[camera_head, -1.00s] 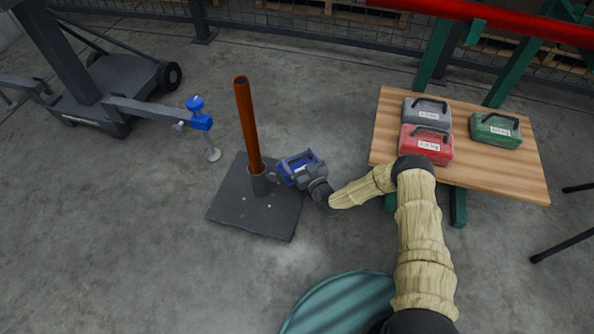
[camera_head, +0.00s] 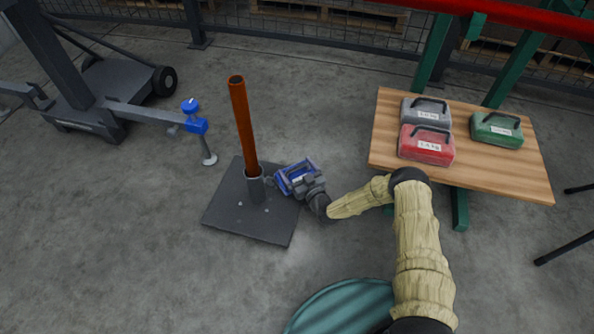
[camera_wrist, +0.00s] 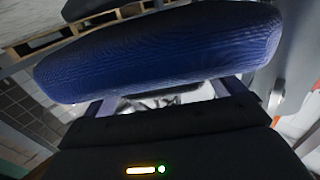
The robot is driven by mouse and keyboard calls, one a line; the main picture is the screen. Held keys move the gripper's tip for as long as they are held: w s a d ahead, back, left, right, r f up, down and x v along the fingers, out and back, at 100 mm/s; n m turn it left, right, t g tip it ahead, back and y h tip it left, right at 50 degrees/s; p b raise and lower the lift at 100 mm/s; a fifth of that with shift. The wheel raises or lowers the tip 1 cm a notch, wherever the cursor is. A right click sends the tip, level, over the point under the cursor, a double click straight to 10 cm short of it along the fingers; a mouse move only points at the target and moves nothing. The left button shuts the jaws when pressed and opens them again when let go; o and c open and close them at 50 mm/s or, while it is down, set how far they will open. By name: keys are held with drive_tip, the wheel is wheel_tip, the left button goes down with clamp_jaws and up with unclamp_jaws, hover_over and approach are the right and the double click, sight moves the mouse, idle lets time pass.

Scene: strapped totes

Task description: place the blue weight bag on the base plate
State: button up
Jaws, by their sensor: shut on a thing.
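The blue weight bag (camera_head: 297,177) is in my gripper (camera_head: 304,184), beside the upper right edge of the base plate (camera_head: 225,214). In the wrist view the blue bag (camera_wrist: 160,50) fills the upper part, with the gripper's fingers reaching up to it; the jaws' exact hold is partly hidden. The base plate is a dark square on the floor, with an orange-brown post (camera_head: 243,125) standing upright in its socket. The bag is right of the post. I cannot tell whether the bag touches the plate or hangs above it.
A wooden table (camera_head: 490,170) at the right carries grey (camera_head: 423,111), red (camera_head: 427,147) and green (camera_head: 497,131) weight bags. A wheeled stand (camera_head: 85,115) with a blue-knobbed arm (camera_head: 195,125) is at the left. The plate's left and front parts are bare.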

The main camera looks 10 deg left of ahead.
drive_tip(key=shift+f+b, duration=0.45)
drive_tip(key=shift+f, duration=0.1)
drive_tip(key=o, duration=1)
drive_tip(key=shift+r+p, duration=0.5)
drive_tip(key=shift+r, duration=0.1)
drive_tip(key=p+v, duration=0.6)
drive_tip(key=v, duration=0.6)
